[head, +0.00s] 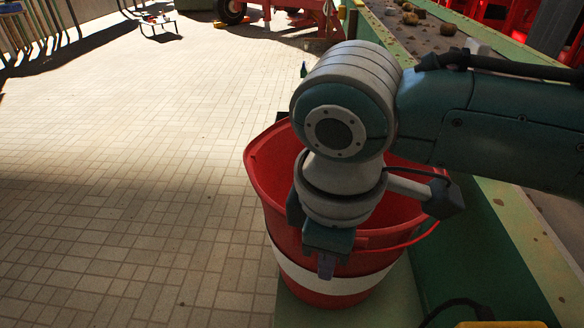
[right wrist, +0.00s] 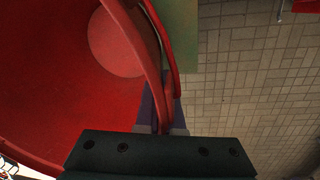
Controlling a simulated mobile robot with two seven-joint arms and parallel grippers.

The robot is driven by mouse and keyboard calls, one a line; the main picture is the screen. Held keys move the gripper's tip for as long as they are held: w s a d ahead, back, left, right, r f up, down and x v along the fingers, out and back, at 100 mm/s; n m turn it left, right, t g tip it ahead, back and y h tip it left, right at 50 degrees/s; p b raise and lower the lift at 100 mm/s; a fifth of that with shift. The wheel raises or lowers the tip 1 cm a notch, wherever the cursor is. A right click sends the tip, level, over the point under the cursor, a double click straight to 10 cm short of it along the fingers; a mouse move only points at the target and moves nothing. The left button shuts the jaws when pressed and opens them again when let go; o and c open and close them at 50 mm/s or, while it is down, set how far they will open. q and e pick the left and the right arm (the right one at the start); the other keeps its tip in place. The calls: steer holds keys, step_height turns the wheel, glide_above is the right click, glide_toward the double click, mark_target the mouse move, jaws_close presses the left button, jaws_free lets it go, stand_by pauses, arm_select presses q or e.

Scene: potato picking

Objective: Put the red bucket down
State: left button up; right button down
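The red bucket (head: 285,232) with a white band is upright at the lower middle of the head view, low over or on a green surface (head: 305,314). Whether its base touches that surface cannot be told. My right gripper (head: 326,264) is at the bucket's near side, pointing down. In the right wrist view its fingers (right wrist: 161,112) lie on both sides of the bucket's red rim or handle and close on it. The bucket's inside (right wrist: 60,80) looks empty where it shows. My arm hides part of the bucket. My left gripper is not in view.
A green-edged conveyor (head: 425,35) with several potatoes (head: 447,29) runs along the right. Red crates (head: 519,18) stand behind it. A red wheeled machine (head: 290,8) is at the back. The tiled floor (head: 150,140) on the left is mostly clear.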

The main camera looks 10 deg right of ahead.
steer(key=shift+f, duration=0.1)
steer(key=c, duration=1)
jaws_free()
steer(key=shift+c, duration=0.2)
step_height(320, 180, up, 12)
steer(key=s+p, duration=0.1)
steer(key=p, duration=0.2)
steer(key=shift+s+a, duration=0.15)
steer(key=shift+a, duration=0.2)
